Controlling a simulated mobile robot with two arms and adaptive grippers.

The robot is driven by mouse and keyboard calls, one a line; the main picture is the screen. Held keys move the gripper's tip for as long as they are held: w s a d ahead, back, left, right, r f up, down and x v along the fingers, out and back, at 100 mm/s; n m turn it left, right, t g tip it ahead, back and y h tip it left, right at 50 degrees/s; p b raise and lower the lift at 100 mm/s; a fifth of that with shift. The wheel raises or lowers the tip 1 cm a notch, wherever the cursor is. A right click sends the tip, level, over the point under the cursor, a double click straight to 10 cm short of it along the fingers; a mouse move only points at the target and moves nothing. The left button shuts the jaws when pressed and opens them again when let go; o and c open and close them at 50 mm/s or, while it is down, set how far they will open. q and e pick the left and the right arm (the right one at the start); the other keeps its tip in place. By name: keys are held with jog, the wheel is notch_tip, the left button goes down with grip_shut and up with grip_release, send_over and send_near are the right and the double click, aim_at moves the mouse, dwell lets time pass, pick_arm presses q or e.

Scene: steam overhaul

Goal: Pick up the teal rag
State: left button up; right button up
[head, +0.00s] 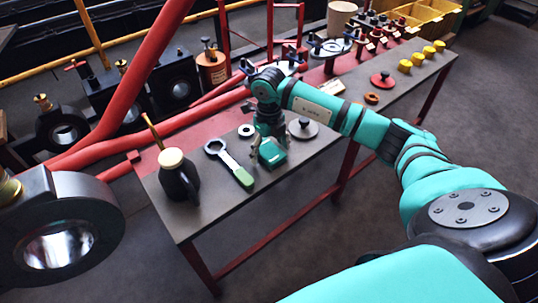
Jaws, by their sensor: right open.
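The teal rag (273,155) is a small folded bundle on the grey workbench top (215,208), near the bench's front edge. My right arm reaches in from the right, and its gripper (268,144) points down right at the rag. The right gripper is open, with its fingers close above or around the rag; I cannot tell whether they touch it. The gripper hides the rag's back part. My left gripper is not in view.
A green-handled wrench (231,164) and a black oil can (178,176) lie and stand left of the rag. A pale ring (246,130) and a grey knobbed disc (303,128) are close by. Red pipes (110,130) run behind. The bench's front left is clear.

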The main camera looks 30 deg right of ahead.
aim_at(269, 150)
jog(key=shift+f, duration=0.4)
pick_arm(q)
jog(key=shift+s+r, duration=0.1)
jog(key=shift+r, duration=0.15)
pick_arm(e)
jog(key=shift+c, duration=0.3)
jog(key=c, duration=1.2)
jog(key=shift+r, duration=0.15)
jog(key=shift+r, duration=0.25)
notch_tip(269, 150, up, 3)
jog(key=shift+r+p, duration=0.1)
jog(key=shift+p, duration=0.35)
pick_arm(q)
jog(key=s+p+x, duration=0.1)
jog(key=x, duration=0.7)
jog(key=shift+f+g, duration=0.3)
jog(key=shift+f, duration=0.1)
pick_arm(e)
jog(key=s+a, duration=0.3)
jog(key=a, duration=0.1)
jog(key=s+a, duration=0.3)
jog(key=a, duration=0.2)
jog(key=s+a+r, duration=0.1)
jog(key=s+a, duration=0.2)
jog(key=a, duration=0.1)
jog(key=shift+a, duration=0.15)
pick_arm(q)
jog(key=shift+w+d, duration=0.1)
